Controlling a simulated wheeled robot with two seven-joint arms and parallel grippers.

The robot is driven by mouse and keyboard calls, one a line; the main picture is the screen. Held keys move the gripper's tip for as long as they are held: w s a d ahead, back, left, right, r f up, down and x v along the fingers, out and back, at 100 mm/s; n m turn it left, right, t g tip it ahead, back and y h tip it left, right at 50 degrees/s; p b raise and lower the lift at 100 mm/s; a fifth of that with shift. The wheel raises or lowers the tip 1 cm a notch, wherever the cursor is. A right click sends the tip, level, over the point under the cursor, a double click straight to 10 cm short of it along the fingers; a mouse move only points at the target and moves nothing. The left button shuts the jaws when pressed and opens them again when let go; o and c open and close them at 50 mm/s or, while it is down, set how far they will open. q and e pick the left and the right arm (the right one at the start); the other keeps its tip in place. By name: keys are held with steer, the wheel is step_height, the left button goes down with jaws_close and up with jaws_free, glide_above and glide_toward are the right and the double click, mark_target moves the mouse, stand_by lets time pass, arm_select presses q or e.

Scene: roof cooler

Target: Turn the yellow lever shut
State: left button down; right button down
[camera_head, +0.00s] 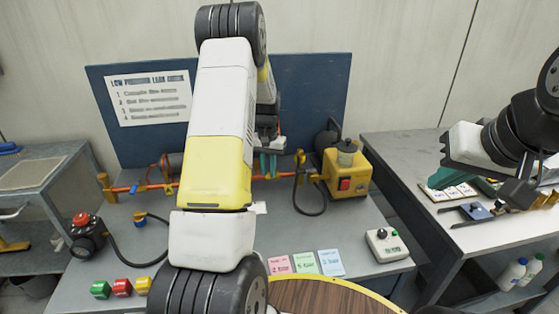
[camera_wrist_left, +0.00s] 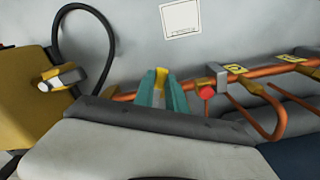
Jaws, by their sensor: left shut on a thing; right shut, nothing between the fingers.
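The yellow lever (camera_wrist_left: 161,74) shows as a small yellow piece between the teal fingertips of my left gripper (camera_wrist_left: 161,90) in the left wrist view. The fingers are shut on it, in front of the copper pipe (camera_wrist_left: 262,70). In the head view my left gripper (camera_head: 268,164) is at the pipe near the back panel, and my arm hides much of the pipe; the lever cannot be made out there. My right gripper (camera_head: 437,178) is shut and empty, raised over the right-hand table.
A yellow pump unit (camera_head: 346,174) with a black hose stands just right of the left gripper. A red knob (camera_wrist_left: 206,92) is beside the fingers. Coloured cards (camera_head: 305,262), a grey switch box (camera_head: 388,245) and coloured blocks (camera_head: 122,287) lie near the bench's front.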

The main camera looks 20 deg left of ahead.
arm_select(q)
steer(key=n, duration=0.1)
steer(key=d+n, duration=0.1)
steer(key=n, duration=0.1)
steer(key=d+n, duration=0.1)
steer(key=n, duration=0.1)
steer(key=shift+w, duration=0.3)
steer(key=shift+d+n, duration=0.1)
steer(key=shift+n, duration=0.2)
steer(key=c, duration=1.4)
jaws_free()
steer(key=shift+o, duration=0.2)
step_height(320, 180, up, 8)
